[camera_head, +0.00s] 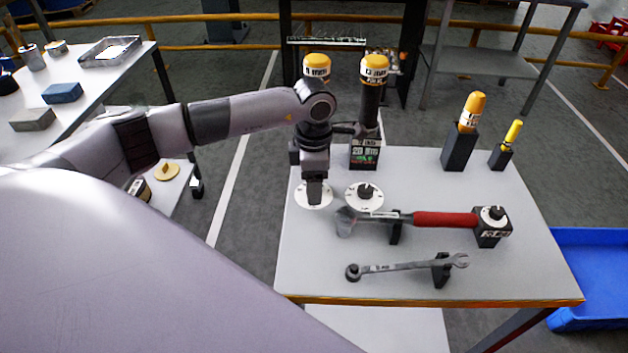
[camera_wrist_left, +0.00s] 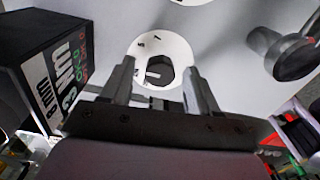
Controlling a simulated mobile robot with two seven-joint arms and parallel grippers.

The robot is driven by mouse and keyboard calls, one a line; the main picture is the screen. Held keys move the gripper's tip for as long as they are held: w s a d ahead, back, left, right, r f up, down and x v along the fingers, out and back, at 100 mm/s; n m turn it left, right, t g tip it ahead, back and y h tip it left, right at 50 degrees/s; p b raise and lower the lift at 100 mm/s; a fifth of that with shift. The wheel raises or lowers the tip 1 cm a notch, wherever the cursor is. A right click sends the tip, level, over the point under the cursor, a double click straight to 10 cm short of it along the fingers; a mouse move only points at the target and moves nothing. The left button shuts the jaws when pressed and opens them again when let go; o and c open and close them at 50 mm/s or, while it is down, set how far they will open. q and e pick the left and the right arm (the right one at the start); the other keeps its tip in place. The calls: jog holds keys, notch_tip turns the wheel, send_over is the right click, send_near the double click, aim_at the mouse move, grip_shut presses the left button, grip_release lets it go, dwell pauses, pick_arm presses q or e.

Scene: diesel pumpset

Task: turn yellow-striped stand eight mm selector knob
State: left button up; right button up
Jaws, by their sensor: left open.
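My left gripper (camera_head: 314,192) points straight down over the left white dial (camera_head: 300,199) on the table. In the left wrist view my left gripper (camera_wrist_left: 160,82) is open, its two fingers on either side of the dark selector knob (camera_wrist_left: 159,73). The knob sits at the centre of the white dial (camera_wrist_left: 150,42), which has small black numbers. I cannot tell whether the fingers touch the knob. A dark stand (camera_wrist_left: 45,68) with an "8mm" label is at the left of the wrist view. Yellow stripes are not clear on it. My right gripper is not in view.
A second dial with a dark knob (camera_head: 366,193) is just right of the gripper. The red-handled wrench (camera_head: 445,219) and a spanner (camera_head: 405,267) lie in front. Yellow-capped tools (camera_head: 374,70) stand behind, close to my wrist. The table's front left is clear.

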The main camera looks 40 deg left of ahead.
pick_arm(q)
notch_tip(320, 180, up, 7)
jog(key=shift+r, duration=0.1)
dwell(0.3)
dwell(0.4)
